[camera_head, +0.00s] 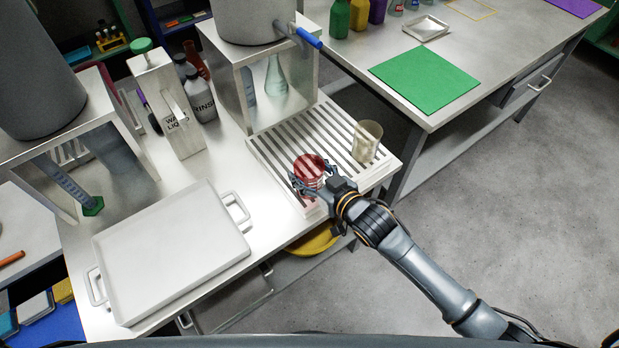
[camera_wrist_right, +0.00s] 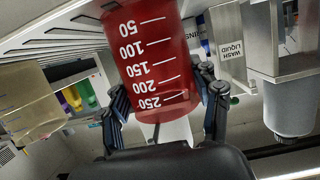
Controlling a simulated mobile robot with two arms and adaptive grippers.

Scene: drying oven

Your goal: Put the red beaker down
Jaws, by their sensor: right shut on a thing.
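The red beaker (camera_head: 309,168) is at the slatted white rack (camera_head: 262,150), near its front edge. My right gripper (camera_head: 316,184) is shut around it. In the right wrist view the red beaker (camera_wrist_right: 152,55) has white volume marks and sits between the two fingers of my right gripper (camera_wrist_right: 165,105). The picture appears upside down there, with the beaker's far end close to the slatted surface (camera_wrist_right: 60,35). I cannot tell whether it touches the rack. My left gripper is not in view.
A clear yellowish beaker (camera_head: 367,141) stands on the rack to the right. A metal stand (camera_head: 262,85) with a tank is behind the rack. A white tray (camera_head: 170,250) lies to the left. Bottles and a wash liquid container (camera_head: 168,110) stand farther back.

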